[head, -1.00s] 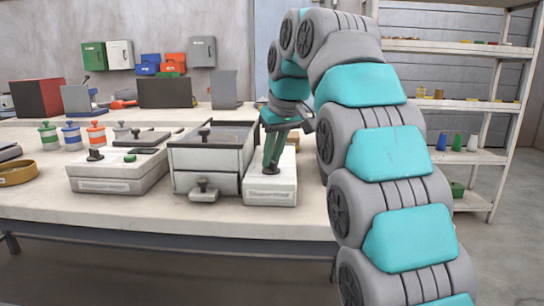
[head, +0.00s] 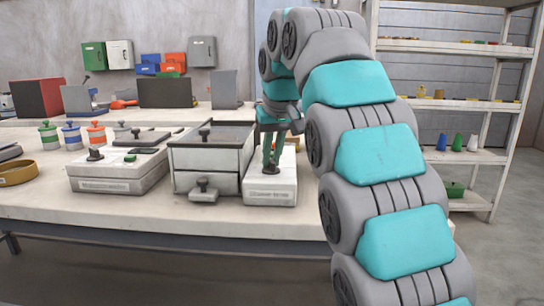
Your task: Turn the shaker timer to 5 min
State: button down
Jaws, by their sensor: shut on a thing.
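My gripper (head: 271,165) points down with its fingers shut on a dark knob (head: 271,171) on top of a low white box (head: 270,198). The box stands on the front table, right of a glass-topped box, and has a small label on its front that I cannot read. The fingers hide most of the knob, so I cannot tell its setting. Another white box (head: 118,186) at the left has a dark knob (head: 95,155) and a green button (head: 130,158). I cannot tell from the labels which box is the shaker.
The glass-topped box (head: 207,185) with a front handle stands close left of the gripped box. Several lidded jars (head: 72,137) and a tan ring-shaped dish (head: 17,173) are at the left. White shelves (head: 470,157) stand at the right. The table's front strip (head: 150,212) is clear.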

jog(key=shift+a+m+h, duration=0.15)
jog(key=shift+m+h, duration=0.65)
jog(key=shift+m, duration=1.3)
jog(key=c, duration=0.9)
grip_release()
